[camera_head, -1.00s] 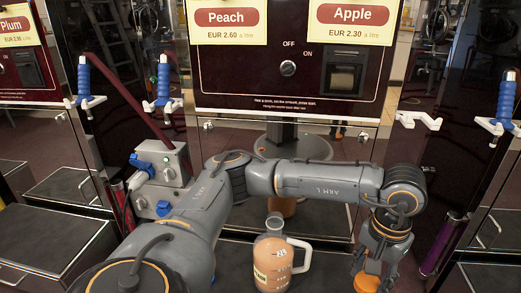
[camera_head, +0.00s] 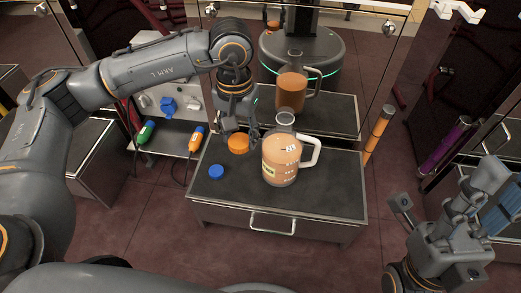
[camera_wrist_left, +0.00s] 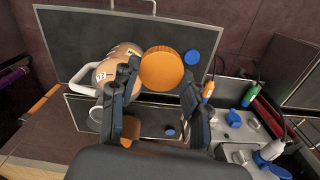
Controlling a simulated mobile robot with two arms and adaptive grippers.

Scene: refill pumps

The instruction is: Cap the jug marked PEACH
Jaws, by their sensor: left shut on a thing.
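A clear jug (camera_head: 282,163) of peach-coloured liquid stands upright on a dark-topped stand, its handle on the right. Its neck (camera_head: 284,120) is uncapped; its yellow label is too small to read. My left gripper (camera_head: 240,133) is shut on an orange cap (camera_head: 238,144), held above the stand just left of the jug, apart from the neck. The left wrist view shows the cap (camera_wrist_left: 162,69) at the fingertips, with the jug (camera_wrist_left: 117,65) beside it. My right gripper (camera_head: 445,225) looks open and empty at the lower right.
A blue cap (camera_head: 216,172) lies on the stand (camera_head: 330,195), left of the jug. Green (camera_head: 146,132) and orange (camera_head: 196,139) handled tools with cables are at the left. The mirrored panel behind reflects the jug. The stand's front is clear.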

